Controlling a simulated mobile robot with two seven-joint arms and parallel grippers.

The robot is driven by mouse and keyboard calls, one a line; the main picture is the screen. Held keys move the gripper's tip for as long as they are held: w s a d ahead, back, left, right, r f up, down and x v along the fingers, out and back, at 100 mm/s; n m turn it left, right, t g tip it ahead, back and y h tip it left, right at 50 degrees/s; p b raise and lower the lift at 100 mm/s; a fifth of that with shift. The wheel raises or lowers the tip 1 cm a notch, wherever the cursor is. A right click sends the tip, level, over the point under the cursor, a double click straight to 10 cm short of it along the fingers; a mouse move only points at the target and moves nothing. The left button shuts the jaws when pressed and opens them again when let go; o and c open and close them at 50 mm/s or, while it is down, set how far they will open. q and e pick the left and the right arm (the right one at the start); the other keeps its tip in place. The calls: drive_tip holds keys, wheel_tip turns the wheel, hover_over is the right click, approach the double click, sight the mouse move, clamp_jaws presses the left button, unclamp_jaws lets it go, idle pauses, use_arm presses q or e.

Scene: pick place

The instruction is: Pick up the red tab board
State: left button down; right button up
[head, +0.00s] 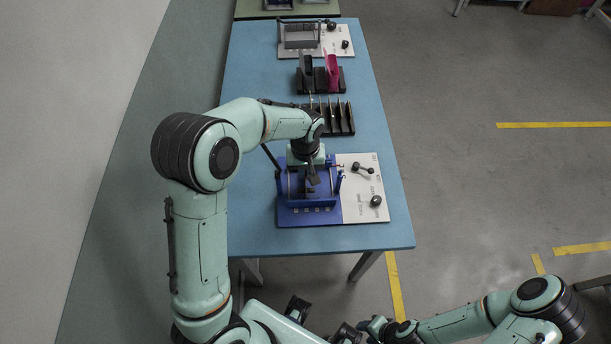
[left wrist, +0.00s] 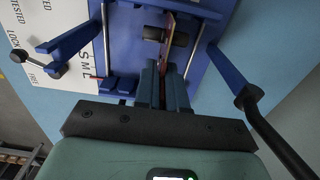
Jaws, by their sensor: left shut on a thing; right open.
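My left gripper (head: 310,178) reaches down into a blue fixture (head: 287,217) at the near end of the table. The left wrist view shows its fingers (left wrist: 166,75) shut on a thin board (left wrist: 169,28), seen nearly edge-on with a reddish-brown edge. The board stands between the fixture's blue side parts, beside a dark round knob. Its lower part is hidden by the fingers, and I cannot tell whether it touches the fixture. In the head view the gripper largely hides the board. My right gripper (head: 322,320) is open and empty at the bottom edge, off the table.
A white label plate (head: 358,205) with dark knobs adjoins the fixture. A black slotted rack (head: 346,117), a holder with a pink piece (head: 332,72) and a grey fixture (head: 300,35) stand farther back on the blue table (head: 247,236). The table's right strip is clear.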

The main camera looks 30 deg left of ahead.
use_arm(q)
wheel_tip(320, 180, up, 20)
drive_tip(key=p, duration=0.2)
use_arm(e)
drive_tip(key=w+r, duration=0.1)
drive_tip(key=r, duration=0.1)
drive_tip(key=shift+w+r, duration=0.35)
drive_tip(key=shift+r, duration=0.05)
drive_tip(key=shift+s, duration=0.1)
